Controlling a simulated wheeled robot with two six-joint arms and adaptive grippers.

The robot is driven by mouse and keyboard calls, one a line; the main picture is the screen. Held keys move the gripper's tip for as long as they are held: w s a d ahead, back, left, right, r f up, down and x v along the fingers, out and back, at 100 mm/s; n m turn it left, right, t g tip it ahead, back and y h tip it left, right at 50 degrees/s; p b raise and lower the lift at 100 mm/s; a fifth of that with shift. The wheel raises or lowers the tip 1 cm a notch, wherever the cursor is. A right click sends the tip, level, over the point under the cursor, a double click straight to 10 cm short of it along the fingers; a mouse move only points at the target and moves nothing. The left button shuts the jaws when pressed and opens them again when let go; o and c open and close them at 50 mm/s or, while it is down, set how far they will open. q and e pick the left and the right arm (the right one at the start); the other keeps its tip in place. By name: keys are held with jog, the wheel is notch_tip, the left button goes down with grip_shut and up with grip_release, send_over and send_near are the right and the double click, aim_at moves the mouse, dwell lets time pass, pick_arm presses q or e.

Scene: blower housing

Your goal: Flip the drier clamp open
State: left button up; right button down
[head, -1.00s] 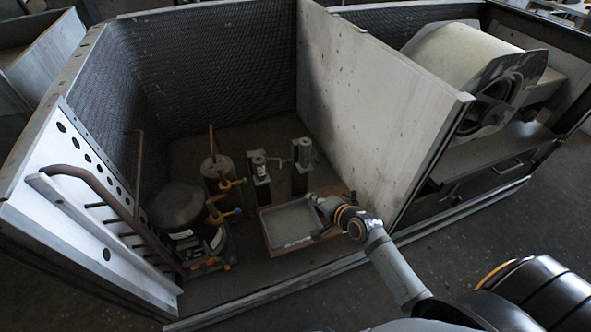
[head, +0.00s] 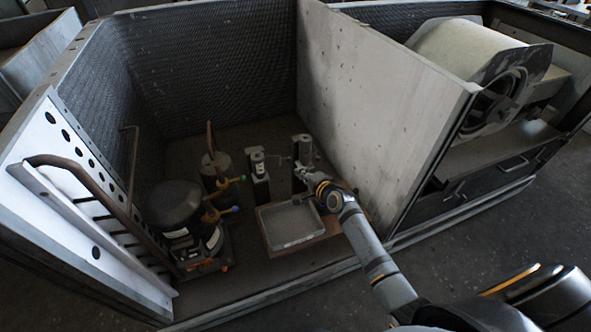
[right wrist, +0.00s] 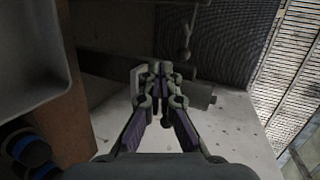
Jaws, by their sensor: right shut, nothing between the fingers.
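Two dark upright stands with light metal tops are on the housing floor in the head view, a left one (head: 259,172) and a right one (head: 301,158). I cannot tell at this size which part is the drier clamp or how its flap lies. My right gripper (head: 303,175) is at the right stand, low on its near side. In the right wrist view its fingers (right wrist: 160,78) are shut and empty, in front of a dark cylindrical part (right wrist: 203,95) and a pale plate (right wrist: 137,82). Contact is unclear. A small knobbed lever (right wrist: 186,45) shows above. My left gripper is out of view.
A grey tray (head: 290,224) in a wooden frame lies just in front of the stands. A black compressor (head: 175,206) with brass valves stands left, beside curved pipes. A tall pale partition (head: 375,110) closes the right side. The housing's front rim (head: 260,297) is low.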

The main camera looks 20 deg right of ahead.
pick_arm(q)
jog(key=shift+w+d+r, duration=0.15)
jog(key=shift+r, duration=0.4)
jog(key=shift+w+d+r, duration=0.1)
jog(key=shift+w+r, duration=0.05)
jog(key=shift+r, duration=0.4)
pick_arm(e)
jog(key=shift+w+a+r, duration=0.15)
jog(key=shift+w, duration=0.45)
jog(key=shift+w+a+r, duration=0.1)
jog(key=shift+w, duration=0.5)
jog(key=shift+w+a+r, duration=0.15)
jog(key=shift+w, duration=0.45)
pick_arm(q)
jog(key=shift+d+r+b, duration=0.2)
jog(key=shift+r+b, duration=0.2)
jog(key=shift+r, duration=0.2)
pick_arm(e)
jog(key=shift+w+d, duration=1)
jog(key=shift+w, duration=0.2)
